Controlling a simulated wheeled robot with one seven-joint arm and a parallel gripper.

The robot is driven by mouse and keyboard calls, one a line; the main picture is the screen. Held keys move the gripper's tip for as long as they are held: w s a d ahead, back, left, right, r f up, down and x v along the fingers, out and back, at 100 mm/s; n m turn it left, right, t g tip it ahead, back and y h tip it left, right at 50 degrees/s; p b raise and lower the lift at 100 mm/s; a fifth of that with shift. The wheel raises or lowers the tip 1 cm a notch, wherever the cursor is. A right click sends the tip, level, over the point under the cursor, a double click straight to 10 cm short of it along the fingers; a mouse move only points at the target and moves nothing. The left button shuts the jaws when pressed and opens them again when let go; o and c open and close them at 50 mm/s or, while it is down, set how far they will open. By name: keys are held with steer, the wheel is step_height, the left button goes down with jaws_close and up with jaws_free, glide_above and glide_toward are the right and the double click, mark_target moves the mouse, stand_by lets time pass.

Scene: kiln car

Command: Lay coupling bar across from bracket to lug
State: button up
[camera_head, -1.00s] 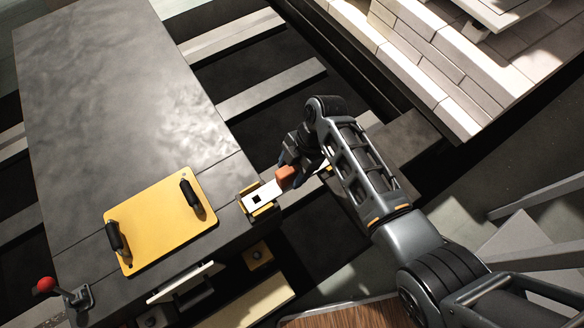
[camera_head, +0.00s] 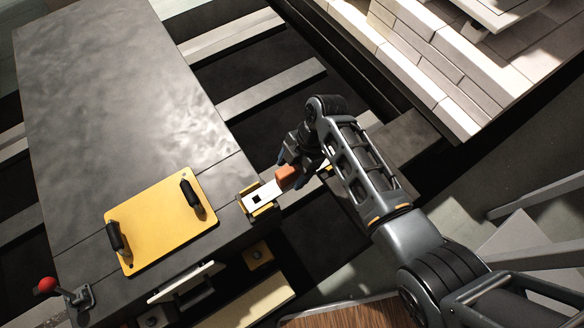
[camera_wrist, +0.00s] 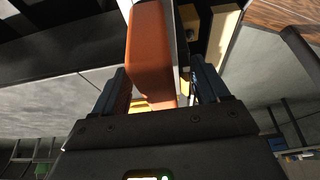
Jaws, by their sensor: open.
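The coupling bar (camera_head: 264,194) is pale with an orange-brown grip block (camera_head: 287,177). Its near-left end, with a dark square hole, lies at the yellow bracket (camera_head: 259,209) on the edge of the dark machine body. The bar runs up and right behind my gripper; its far end and the lug are mostly hidden. My gripper (camera_head: 290,158) is right at the grip block. In the wrist view the orange-brown block (camera_wrist: 150,55) stands between the two open fingers (camera_wrist: 153,88), with the bar's pale edge beside it.
A yellow plate with two black handles (camera_head: 160,222) lies on the dark deck (camera_head: 120,90). A red-knobbed lever (camera_head: 47,285) is at lower left. Pale brickwork (camera_head: 440,60) stands at upper right. A dark gap with grey crossbeams (camera_head: 270,88) lies between.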

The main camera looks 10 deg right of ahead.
steer(key=shift+p+v, duration=1.5)
steer(key=shift+v, duration=0.55)
steer(key=v, duration=0.7)
steer(key=shift+d+r+p, duration=0.1)
steer(key=shift+r+p, duration=0.25)
steer(key=shift+p, duration=0.05)
stand_by(0.5)
